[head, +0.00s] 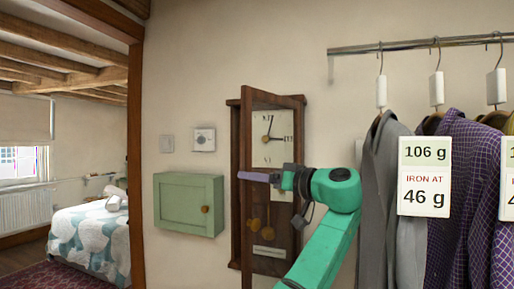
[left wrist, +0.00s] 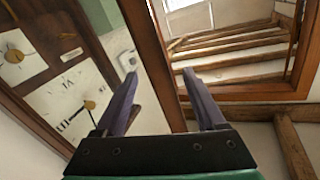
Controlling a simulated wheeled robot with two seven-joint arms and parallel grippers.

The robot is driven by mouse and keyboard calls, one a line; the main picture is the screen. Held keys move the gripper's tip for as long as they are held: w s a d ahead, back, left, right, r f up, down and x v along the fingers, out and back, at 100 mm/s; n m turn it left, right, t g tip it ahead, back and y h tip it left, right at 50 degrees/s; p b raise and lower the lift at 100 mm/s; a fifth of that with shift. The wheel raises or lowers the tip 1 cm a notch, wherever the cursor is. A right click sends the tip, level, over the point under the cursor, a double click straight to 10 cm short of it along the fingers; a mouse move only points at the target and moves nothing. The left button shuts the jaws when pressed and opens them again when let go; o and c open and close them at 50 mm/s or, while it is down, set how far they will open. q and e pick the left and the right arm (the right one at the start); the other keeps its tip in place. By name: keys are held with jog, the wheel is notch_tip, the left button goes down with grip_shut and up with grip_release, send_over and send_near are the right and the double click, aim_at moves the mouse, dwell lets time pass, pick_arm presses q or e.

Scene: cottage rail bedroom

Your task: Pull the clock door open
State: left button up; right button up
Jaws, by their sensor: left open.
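The wall clock (head: 234,180) has a tall dark wooden case. Its glazed door (head: 247,130) stands ajar, with its left edge swung out towards me. The white dial (head: 272,140) and brass pendulum parts show through the glass. My left gripper (head: 255,177) is open in front of the door, its purple fingers pointing left towards the door's left edge. In the left wrist view, the open fingers (left wrist: 162,85) sit either side of a brown wooden bar (left wrist: 152,60), likely the door frame. I cannot tell whether they touch it. My right gripper is out of view.
A green cabinet (head: 188,204) hangs left of the clock, below a thermostat (head: 204,139). Clothes, including a grey jacket (head: 380,200), hang from a rail (head: 420,45) close on the right. A doorway to a bedroom opens at the far left.

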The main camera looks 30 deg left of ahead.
aim_at(249, 148)
pick_arm(q)
notch_tip(249, 148, up, 8)
jog(key=p, duration=0.4)
jog(key=shift+s+f, duration=0.1)
jog(key=shift+f, duration=0.15)
jog(key=shift+f, duration=0.1)
